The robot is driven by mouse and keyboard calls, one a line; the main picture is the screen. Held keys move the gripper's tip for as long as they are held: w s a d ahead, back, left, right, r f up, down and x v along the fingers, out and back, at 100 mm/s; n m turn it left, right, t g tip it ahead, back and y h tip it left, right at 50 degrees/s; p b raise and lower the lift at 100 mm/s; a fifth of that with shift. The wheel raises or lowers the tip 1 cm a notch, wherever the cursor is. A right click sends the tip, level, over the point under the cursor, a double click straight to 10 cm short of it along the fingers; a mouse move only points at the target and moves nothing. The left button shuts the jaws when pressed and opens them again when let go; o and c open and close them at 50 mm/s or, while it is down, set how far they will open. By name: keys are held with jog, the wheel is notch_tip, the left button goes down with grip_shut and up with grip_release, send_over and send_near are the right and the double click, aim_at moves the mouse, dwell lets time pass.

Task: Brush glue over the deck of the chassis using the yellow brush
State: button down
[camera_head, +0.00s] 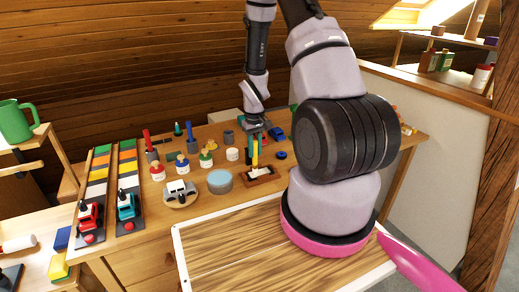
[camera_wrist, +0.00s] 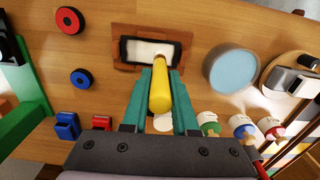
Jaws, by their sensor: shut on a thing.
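My gripper (camera_wrist: 161,98) has teal fingers shut on the yellow brush (camera_wrist: 160,92). In the head view my gripper (camera_head: 254,150) holds the yellow brush (camera_head: 255,157) about upright over the brown tray (camera_head: 249,183). The tray (camera_wrist: 122,66) holds a dark-rimmed pad of white glue (camera_wrist: 148,50); I cannot tell whether the bristles touch it. What looks like the chassis, white and dark grey, stands on a round wooden plate left of the blue-topped tin in the head view (camera_head: 180,187).
The blue-topped tin (camera_head: 219,181) stands between the tray and the chassis. Several paint bottles (camera_head: 183,164) stand behind them. Two racks (camera_head: 128,185) with small vehicles lie at the left. A pale-edged board (camera_head: 225,251) is in front, largely clear.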

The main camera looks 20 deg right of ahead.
jog(key=d, duration=0.6)
jog(key=shift+w, duration=0.1)
dwell(3.5)
jog(key=shift+r, duration=2.95)
jog(key=shift+r, duration=0.1)
notch_tip(320, 180, up, 3)
jog(key=shift+f, duration=0.1)
jog(key=shift+f, duration=0.1)
